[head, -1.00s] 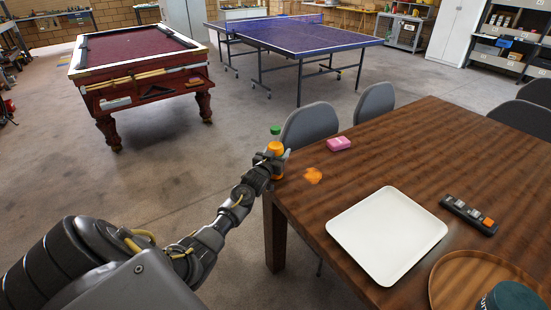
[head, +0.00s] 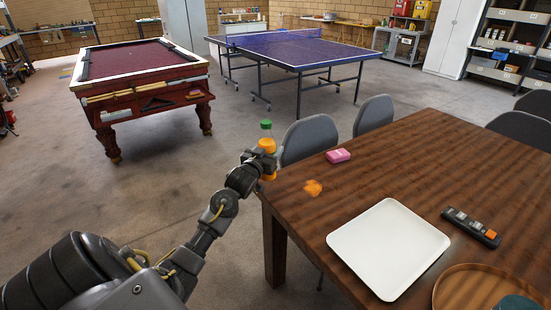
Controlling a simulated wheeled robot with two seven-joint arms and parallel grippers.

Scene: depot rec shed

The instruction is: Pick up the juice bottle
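The juice bottle (head: 267,145), with orange juice and a green cap, is upright at the far left corner of the wooden table (head: 400,160). My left gripper (head: 264,161) is around its middle and appears shut on it; the fingers hide part of the bottle. A little orange shows below the fingers. The bottle appears slightly raised above the table, though its base is hard to make out. My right gripper is not in view.
A white tray (head: 388,249), a dark remote-like item (head: 471,227) and a round brown tray (head: 480,286) are nearer. Grey chairs (head: 312,138) line the far side.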

